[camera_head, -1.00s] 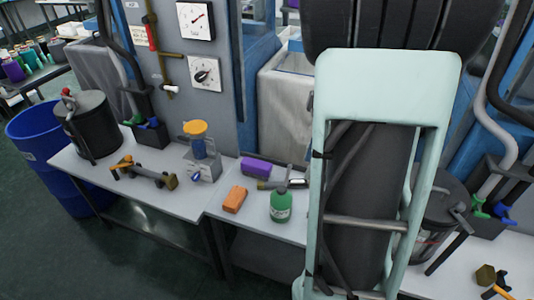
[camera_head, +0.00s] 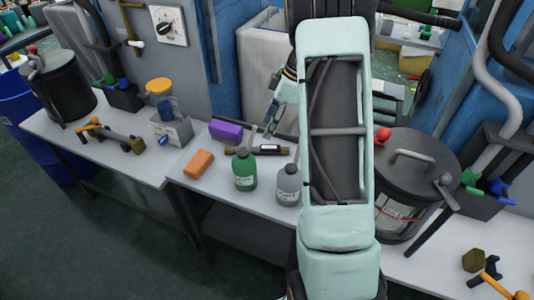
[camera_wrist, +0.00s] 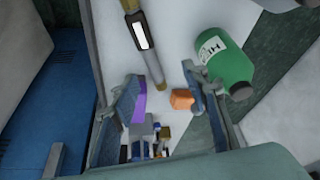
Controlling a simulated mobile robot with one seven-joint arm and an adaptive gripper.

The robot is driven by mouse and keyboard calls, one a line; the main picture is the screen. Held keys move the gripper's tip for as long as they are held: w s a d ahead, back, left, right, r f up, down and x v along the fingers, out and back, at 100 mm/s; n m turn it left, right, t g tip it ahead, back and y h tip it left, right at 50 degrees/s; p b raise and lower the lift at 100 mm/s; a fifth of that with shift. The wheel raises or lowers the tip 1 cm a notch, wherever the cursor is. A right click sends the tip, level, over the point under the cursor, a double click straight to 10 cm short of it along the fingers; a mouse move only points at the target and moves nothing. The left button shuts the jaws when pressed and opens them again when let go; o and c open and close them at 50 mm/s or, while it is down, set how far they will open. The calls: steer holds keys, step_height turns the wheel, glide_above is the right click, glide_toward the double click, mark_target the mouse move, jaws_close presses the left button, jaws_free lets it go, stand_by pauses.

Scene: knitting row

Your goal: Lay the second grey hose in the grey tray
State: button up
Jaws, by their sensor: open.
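My gripper (camera_head: 272,122) is open and empty above the bench, near the purple block (camera_head: 226,130) and a bar-shaped tool with a dark, white-labelled middle (camera_head: 270,150). In the wrist view its two fingers stand apart (camera_wrist: 162,88), with the tool beyond them. A pale grey hose (camera_head: 513,95) hangs at the right, running down to a dark grey box (camera_head: 482,208) with green and blue fittings. I cannot tell which is the second hose or the grey tray.
A green bottle (camera_head: 244,172), a grey bottle (camera_head: 288,186) and an orange block (camera_head: 198,164) stand on the bench near my gripper. A large dark pot (camera_head: 408,165) stands right of my arm. Orange-handled valve pieces (camera_head: 110,133) lie at the left.

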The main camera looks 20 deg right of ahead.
step_height(320, 180, down, 2)
steer(key=w, duration=0.2)
glide_above(255, 148)
steer(key=s+d, duration=0.1)
steer(key=d, duration=0.1)
step_height(255, 148, down, 5)
steer(key=shift+s+d+r+b, duration=0.1)
steer(key=shift+b, duration=0.25)
steer(key=shift+w+x, duration=0.15)
steer(key=shift+x, duration=1.25)
steer(key=shift+w+x, duration=0.1)
steer(key=shift+x, duration=1.25)
steer(key=shift+c, duration=0.4)
jaws_close()
